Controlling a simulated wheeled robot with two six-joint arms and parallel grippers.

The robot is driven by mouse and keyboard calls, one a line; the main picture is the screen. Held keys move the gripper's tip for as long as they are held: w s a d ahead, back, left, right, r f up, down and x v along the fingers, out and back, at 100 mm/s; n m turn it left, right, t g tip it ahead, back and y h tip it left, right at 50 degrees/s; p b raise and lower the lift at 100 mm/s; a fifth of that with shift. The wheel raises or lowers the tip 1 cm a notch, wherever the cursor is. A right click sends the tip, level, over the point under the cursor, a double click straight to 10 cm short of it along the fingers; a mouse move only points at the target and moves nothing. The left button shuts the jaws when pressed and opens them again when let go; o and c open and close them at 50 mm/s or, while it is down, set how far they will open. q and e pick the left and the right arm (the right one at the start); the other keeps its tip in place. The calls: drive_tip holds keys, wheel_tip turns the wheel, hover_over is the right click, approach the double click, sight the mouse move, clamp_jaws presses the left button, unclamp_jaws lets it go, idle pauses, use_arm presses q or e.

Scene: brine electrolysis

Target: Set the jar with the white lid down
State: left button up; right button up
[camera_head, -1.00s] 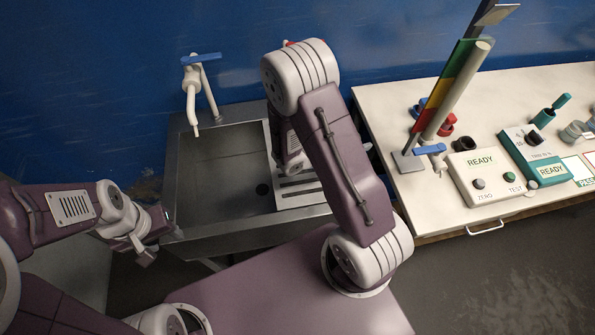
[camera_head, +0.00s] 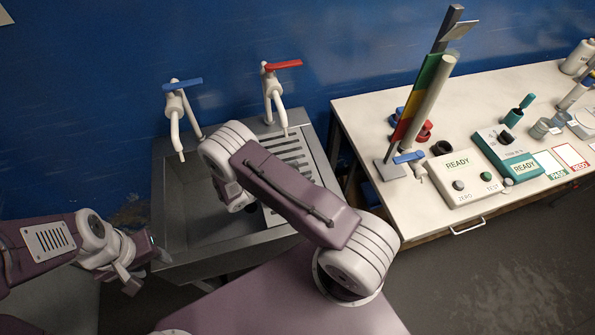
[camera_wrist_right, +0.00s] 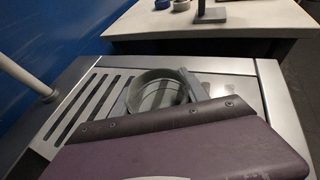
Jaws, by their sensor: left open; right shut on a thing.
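In the right wrist view my right gripper (camera_wrist_right: 163,94) is shut around a round, grey-green see-through vessel (camera_wrist_right: 157,92), taken to be the jar. Its round top faces the camera; no white lid shows on it. It is over the slotted draining board (camera_wrist_right: 92,96); whether its base touches is hidden by my purple wrist. In the head view my right arm hides the right gripper and jar. My left gripper (camera_head: 133,277) is open and empty, left of the sink's front edge.
The metal sink (camera_head: 172,225) has a blue-handled tap (camera_head: 178,112) and a red-handled tap (camera_head: 277,92) behind it. The white bench (camera_head: 365,115) at right carries a coloured column (camera_head: 424,95), two READY meters, small jars (camera_head: 540,127) and cards.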

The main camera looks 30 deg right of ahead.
drive_tip(key=shift+f, duration=0.35)
drive_tip(key=o, duration=1.6)
drive_tip(key=shift+r, duration=0.4)
drive_tip(key=b+v, duration=0.1)
drive_tip(key=v, duration=0.2)
drive_tip(key=b+v, duration=0.1)
drive_tip(key=v, duration=0.7)
drive_tip(key=shift+f+b, duration=0.3)
drive_tip(key=shift+b, duration=0.1)
drive_tip(key=shift+s+a+r, duration=0.15)
drive_tip(key=shift+a+r, duration=0.1)
drive_tip(key=shift+a, duration=0.25)
drive_tip(key=shift+d, duration=0.15)
